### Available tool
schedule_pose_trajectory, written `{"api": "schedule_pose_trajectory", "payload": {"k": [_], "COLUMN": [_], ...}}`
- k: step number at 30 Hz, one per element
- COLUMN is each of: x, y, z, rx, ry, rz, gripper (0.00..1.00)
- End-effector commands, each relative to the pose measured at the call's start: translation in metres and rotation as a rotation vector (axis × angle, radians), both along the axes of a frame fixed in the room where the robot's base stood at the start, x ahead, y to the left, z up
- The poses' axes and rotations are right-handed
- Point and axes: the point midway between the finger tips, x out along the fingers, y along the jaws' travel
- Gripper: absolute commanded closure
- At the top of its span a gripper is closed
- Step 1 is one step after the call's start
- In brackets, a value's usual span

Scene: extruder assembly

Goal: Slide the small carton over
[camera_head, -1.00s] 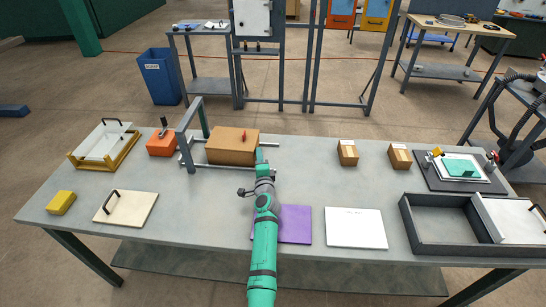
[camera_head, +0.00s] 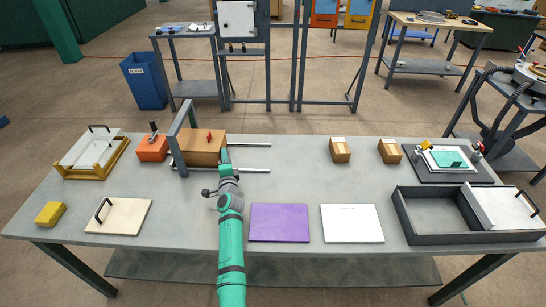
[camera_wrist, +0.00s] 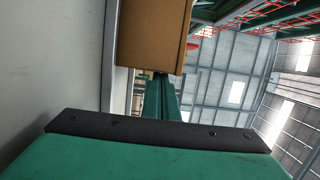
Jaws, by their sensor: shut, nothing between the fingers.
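A brown box (camera_head: 203,152) with a small red piece on top sits on two parallel rails (camera_head: 250,145), partly behind a grey upright frame (camera_head: 182,135). My gripper (camera_head: 225,154) is shut and empty at the right side of this box; I cannot tell whether they touch. In the wrist view the box (camera_wrist: 155,35) fills the upper middle, just beyond my green gripper (camera_wrist: 162,98). Two small brown cartons, a left one (camera_head: 340,152) and a right one (camera_head: 390,152), stand upright at the back right, apart from my gripper.
An orange block (camera_head: 151,150) stands left of the frame. A purple panel (camera_head: 279,223) and a white panel (camera_head: 352,224) lie in front. A dark tray (camera_head: 430,217) is at the right. The table between the rails and cartons is clear.

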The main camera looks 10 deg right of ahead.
Motion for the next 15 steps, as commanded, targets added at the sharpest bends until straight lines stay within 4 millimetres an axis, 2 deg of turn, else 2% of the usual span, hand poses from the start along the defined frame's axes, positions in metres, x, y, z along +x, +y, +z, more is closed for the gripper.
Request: {"api": "schedule_pose_trajectory", "payload": {"k": [15], "x": [-0.0029], "y": [0.0006], "z": [-0.0007], "rx": [0.0], "ry": [0.001], "rz": [0.0], "gripper": [1.0]}}
